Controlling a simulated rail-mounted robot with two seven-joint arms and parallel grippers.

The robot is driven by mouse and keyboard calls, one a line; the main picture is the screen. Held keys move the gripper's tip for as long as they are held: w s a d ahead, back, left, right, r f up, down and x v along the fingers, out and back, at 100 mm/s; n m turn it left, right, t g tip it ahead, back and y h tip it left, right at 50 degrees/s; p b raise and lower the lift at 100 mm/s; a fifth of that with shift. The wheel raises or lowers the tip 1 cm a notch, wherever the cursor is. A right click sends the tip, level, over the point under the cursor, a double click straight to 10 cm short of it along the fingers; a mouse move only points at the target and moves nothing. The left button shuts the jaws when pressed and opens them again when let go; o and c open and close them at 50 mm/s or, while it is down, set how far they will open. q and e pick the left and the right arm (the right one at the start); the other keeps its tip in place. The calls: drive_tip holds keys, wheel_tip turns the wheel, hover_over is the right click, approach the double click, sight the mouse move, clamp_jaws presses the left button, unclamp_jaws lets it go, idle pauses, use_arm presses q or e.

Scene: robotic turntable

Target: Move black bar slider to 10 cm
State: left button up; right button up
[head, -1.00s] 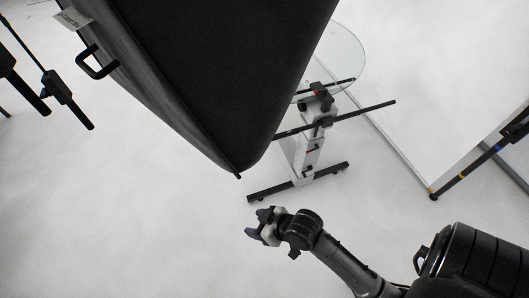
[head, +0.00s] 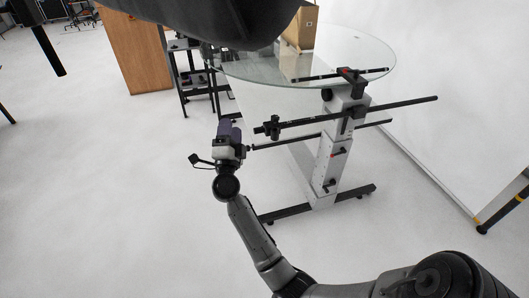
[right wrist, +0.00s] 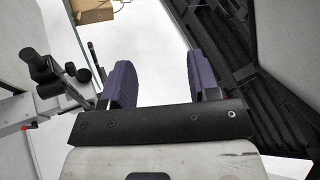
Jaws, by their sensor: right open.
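A black bar (head: 400,106) runs sideways on the grey stand (head: 332,158) of the turntable, below its round glass top (head: 240,68). A small black slider clamp (head: 272,128) sits near the bar's left end. Any scale marks on the bar are too small to read. My right gripper (head: 229,130) is just left of the bar's left end, apart from it, with its purple fingers pointing up in the picture. In the right wrist view its fingers (right wrist: 162,80) are spread with nothing between them. Black knobs (right wrist: 45,68) of the stand show left of the fingers there.
A large black softbox (head: 225,22) hangs over the top of the head view. A cardboard box (head: 300,28) stands on the glass. A wooden cabinet (head: 137,50) and black shelving (head: 195,75) stand behind. The floor left of my right arm is clear.

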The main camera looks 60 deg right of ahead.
sight(264, 131)
drive_tip(key=d+f+m+g+y+b, duration=0.1)
drive_tip(key=d+f+m+g+b, duration=0.3)
drive_tip(key=f, duration=0.3)
drive_tip(key=d+f+m+g+y+b, duration=0.2)
drive_tip(key=f+m+g+b, duration=0.25)
drive_tip(key=f+g, duration=0.2)
drive_tip(key=d+b, duration=0.1)
drive_tip(key=d, duration=0.3)
drive_tip(key=d+b, duration=0.2)
drive_tip(key=d, duration=0.2)
drive_tip(key=w+d+b, duration=0.1)
drive_tip(key=d+b, duration=0.1)
drive_tip(key=d, duration=0.1)
drive_tip(key=shift+d+f, duration=0.35)
drive_tip(key=shift+d, duration=0.05)
use_arm(q)
wheel_tip(264, 131, down, 17)
drive_tip(key=shift+d+r+b, duration=0.2)
drive_tip(key=shift+b, duration=0.1)
use_arm(e)
drive_tip(key=shift+d+r, duration=0.1)
drive_tip(key=shift+d, duration=0.9)
use_arm(q)
drive_tip(key=shift+s, duration=0.1)
use_arm(e)
drive_tip(key=shift+c, duration=0.4)
